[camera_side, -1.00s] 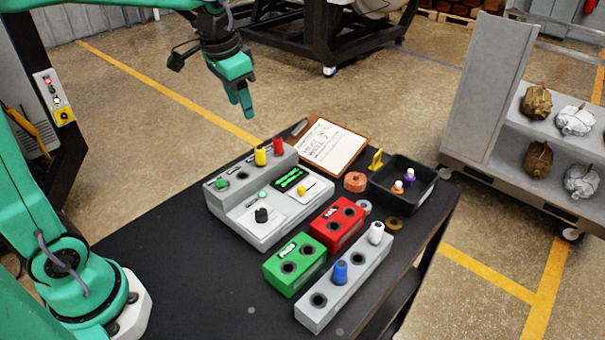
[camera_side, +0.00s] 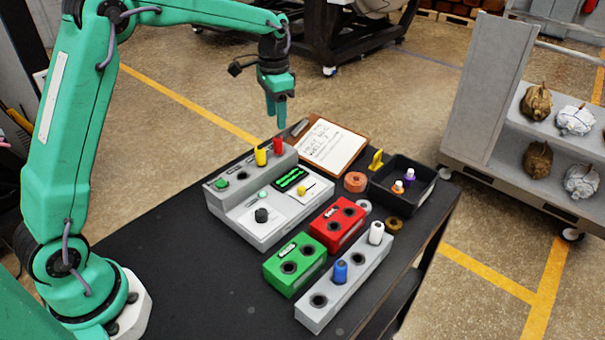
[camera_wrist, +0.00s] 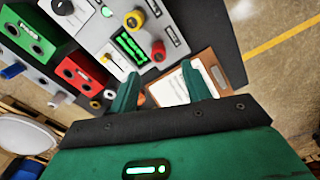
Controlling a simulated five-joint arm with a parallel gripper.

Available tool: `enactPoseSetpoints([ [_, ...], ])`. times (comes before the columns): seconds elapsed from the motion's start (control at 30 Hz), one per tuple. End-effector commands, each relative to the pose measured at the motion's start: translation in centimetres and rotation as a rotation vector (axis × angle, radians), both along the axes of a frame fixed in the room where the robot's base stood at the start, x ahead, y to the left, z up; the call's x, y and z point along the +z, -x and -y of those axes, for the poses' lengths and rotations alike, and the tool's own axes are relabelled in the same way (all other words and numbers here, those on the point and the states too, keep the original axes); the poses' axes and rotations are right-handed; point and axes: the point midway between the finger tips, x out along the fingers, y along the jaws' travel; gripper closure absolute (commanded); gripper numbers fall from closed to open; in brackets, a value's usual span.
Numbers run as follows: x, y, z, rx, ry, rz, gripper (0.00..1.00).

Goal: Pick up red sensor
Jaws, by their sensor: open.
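The red sensor (camera_side: 278,145) stands upright in the back row of the grey console (camera_side: 222,207), at its right end beside a yellow sensor (camera_side: 261,157). The red sensor also shows in the wrist view (camera_wrist: 158,51), just beyond the fingertips. My gripper (camera_side: 276,118) points down above the red sensor, and there is a small gap between them in the side view. The fingers (camera_wrist: 160,73) are apart in the wrist view, with nothing held between them.
A clipboard (camera_side: 335,148) lies right of the console. A black bin (camera_side: 424,198) holds small orange- and purple-based pieces. A red block (camera_side: 337,225), a green block (camera_side: 294,264) and a grey rack (camera_side: 318,312) with blue and white sensors stand in front. The table's left front is clear.

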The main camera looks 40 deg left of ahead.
Motion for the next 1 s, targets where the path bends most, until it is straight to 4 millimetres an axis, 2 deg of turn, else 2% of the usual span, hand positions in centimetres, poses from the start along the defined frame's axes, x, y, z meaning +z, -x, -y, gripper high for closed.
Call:
enactPoseSetpoints([
  [0.4, -2.4, 0.1, 0.0, 0.001, 0.0, -0.001, 0.52],
  [0.73, -3.2, 0.1, 0.1, 0.001, 0.0, 0.0, 0.52],
  [1.0, -6.2, 0.2, 0.2, 0.001, 0.0, -0.002, 0.52],
])
